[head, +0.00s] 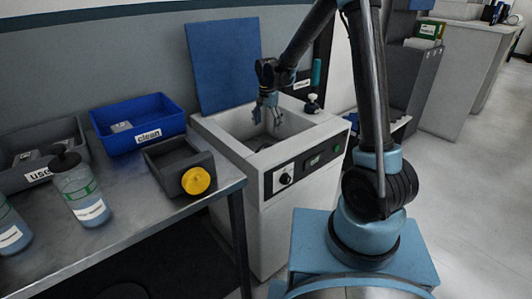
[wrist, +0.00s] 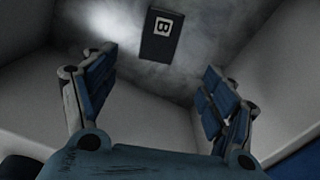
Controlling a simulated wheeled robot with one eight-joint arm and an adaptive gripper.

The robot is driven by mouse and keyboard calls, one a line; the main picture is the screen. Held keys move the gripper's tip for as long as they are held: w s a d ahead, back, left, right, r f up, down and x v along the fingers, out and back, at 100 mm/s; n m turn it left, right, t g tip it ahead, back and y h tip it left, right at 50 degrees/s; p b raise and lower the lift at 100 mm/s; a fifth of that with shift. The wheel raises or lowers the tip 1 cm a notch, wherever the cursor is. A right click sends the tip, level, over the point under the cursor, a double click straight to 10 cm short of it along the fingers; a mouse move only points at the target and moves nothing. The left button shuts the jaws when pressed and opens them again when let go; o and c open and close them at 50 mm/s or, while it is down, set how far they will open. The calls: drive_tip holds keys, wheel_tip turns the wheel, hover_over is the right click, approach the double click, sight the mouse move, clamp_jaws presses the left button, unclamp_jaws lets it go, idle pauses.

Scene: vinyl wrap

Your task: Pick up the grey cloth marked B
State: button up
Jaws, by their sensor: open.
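The grey cloth marked B (wrist: 154,49) is a dark folded rectangle with a white label. In the wrist view it lies on the floor of the white tub, beyond my fingertips and between their lines. My gripper (wrist: 155,68) is open and empty, its two blue-padded fingers spread apart and not touching the cloth. In the head view my gripper (head: 268,112) hangs down into the open top of the white machine (head: 232,140). The cloth is hidden there by the tub walls.
A blue lid (head: 224,65) stands upright behind the tub. Left of it, the metal bench (head: 130,220) holds a grey tray with a yellow knob (head: 172,160), a blue bin marked clean (head: 130,145), a grey used bin (head: 75,133) and bottles (head: 80,190). Tub walls surround the gripper closely.

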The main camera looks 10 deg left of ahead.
hover_over(266, 146)
drive_tip(key=f, duration=0.6)
drive_tip(key=shift+s+d+f, duration=0.3)
drive_tip(key=shift+s+f, duration=0.05)
drive_tip(key=f, duration=0.2)
drive_tip(key=s+f, duration=0.1)
drive_tip(key=f, duration=0.1)
drive_tip(key=shift+a, duration=0.15)
drive_tip(key=shift+f, duration=0.7)
drive_tip(key=c, duration=1)
